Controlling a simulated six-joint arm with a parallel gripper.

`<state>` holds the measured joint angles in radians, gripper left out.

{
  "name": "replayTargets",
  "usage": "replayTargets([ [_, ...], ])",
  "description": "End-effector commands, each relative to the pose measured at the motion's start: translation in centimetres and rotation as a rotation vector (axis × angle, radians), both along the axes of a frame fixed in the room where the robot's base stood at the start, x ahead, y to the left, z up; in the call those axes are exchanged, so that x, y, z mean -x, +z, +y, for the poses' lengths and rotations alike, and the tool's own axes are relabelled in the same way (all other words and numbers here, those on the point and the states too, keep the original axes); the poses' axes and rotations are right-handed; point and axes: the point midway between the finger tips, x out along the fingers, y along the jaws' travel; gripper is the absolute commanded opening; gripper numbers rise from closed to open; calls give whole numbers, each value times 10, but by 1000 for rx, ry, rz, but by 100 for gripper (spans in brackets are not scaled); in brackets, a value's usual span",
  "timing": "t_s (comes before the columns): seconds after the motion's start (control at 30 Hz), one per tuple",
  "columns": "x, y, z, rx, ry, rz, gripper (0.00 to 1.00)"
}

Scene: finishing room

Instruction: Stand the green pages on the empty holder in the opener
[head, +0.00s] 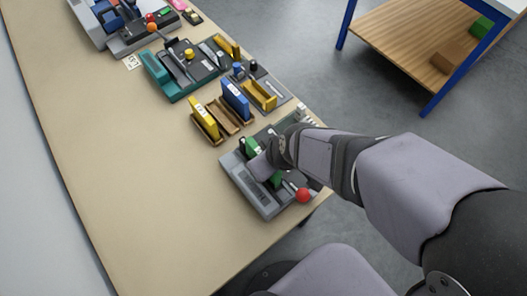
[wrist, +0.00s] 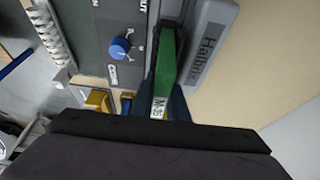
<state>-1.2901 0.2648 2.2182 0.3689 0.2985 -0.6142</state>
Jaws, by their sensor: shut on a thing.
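The green pages (wrist: 165,75) are a thin green block with a white label at its near end. In the head view the green (head: 251,147) shows on both sides of my gripper (head: 262,166). My gripper, partly seen in the wrist view (wrist: 167,108), is shut on the pages. They are over the grey machine (head: 247,196) with a red ball lever (head: 303,195), beside its light grey bar (wrist: 208,40) in the wrist view. I cannot tell whether the pages touch the machine. The gripper hides any holder beneath.
A wooden rack (head: 222,133) holds yellow (head: 203,117) and blue (head: 236,100) blocks, with a gap between. A teal machine (head: 166,82) and another grey machine (head: 97,22) stand farther back. The table's left side (head: 110,150) is clear. A blue knob (wrist: 120,47) is near the pages.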

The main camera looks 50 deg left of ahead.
Motion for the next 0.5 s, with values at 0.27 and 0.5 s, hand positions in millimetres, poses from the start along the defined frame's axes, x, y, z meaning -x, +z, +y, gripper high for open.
replayTargets([
  [0.27, 0, -5, 0, -1, 0, 0, 0],
  [0.5, 0, -5, 0, -1, 0, 0, 22],
])
